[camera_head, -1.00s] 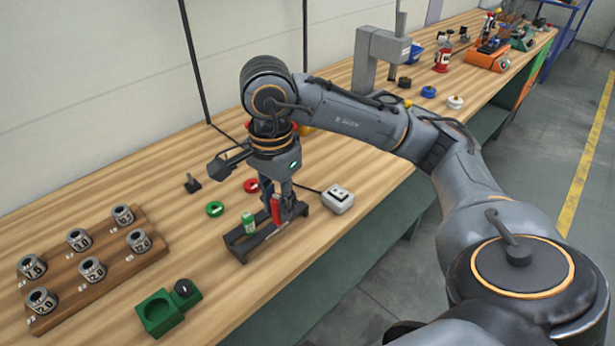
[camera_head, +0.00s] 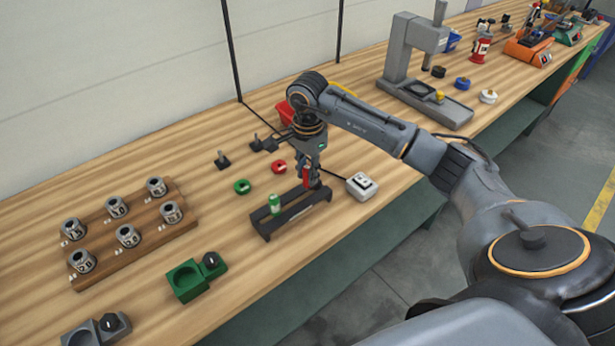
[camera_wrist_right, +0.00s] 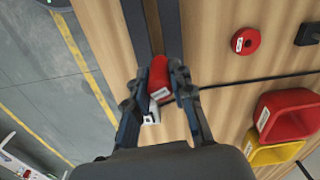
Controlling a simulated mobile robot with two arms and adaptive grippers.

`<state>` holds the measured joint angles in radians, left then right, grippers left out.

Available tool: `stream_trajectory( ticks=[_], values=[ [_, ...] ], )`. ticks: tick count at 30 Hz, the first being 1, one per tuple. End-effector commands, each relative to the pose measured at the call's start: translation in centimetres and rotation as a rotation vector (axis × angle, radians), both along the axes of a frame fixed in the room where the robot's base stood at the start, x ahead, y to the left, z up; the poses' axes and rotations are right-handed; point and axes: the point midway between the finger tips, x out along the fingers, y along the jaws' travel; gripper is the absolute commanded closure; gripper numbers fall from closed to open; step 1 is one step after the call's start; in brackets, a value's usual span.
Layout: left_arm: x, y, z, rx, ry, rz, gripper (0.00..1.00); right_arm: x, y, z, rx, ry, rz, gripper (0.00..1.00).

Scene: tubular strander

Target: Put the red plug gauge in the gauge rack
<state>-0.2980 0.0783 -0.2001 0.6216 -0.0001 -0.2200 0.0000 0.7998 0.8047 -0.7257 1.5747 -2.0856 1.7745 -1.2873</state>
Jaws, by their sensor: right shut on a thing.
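The red plug gauge (camera_head: 306,178) is upright in my right gripper (camera_head: 311,183), which is shut on it. It is at the right half of the dark gauge rack (camera_head: 291,213); I cannot tell whether it is seated in the rack or just above it. In the right wrist view the red gauge (camera_wrist_right: 160,76) lies between the fingers, over the rack's dark bars (camera_wrist_right: 136,22). A green plug gauge (camera_head: 274,204) stands in the rack's left half. My left gripper is not in view.
Green (camera_head: 242,187) and red (camera_head: 279,167) rings lie behind the rack. A white labelled box (camera_head: 362,186) stands close to its right end. A wooden block with several ring gauges (camera_head: 145,240) and a green fixture (camera_head: 186,282) are left. A grey stand (camera_head: 400,50) is behind my arm.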

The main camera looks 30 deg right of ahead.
Motion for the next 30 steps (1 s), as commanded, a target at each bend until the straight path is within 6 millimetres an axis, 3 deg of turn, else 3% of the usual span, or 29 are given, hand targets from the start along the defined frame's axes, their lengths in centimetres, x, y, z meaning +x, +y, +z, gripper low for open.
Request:
stream_trajectory(
  ticks=[5, 17, 18, 20, 30],
  values=[
    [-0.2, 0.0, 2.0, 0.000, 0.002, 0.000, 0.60, -0.2, 0.2, -2.2, 0.003, 0.006, 0.000, 1.00],
    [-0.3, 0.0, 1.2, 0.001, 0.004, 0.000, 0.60, -0.1, 0.1, -3.3, 0.000, 0.000, 0.001, 1.00],
    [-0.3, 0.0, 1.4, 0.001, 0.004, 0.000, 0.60, -0.1, 0.1, -3.1, 0.001, 0.001, 0.001, 0.69],
    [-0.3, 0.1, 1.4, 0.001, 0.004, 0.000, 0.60, -0.1, 0.1, -3.1, 0.001, 0.001, 0.001, 0.57],
    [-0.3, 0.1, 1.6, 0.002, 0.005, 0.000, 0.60, -0.1, 0.1, -2.9, 0.001, 0.001, 0.000, 0.54]
  ],
)
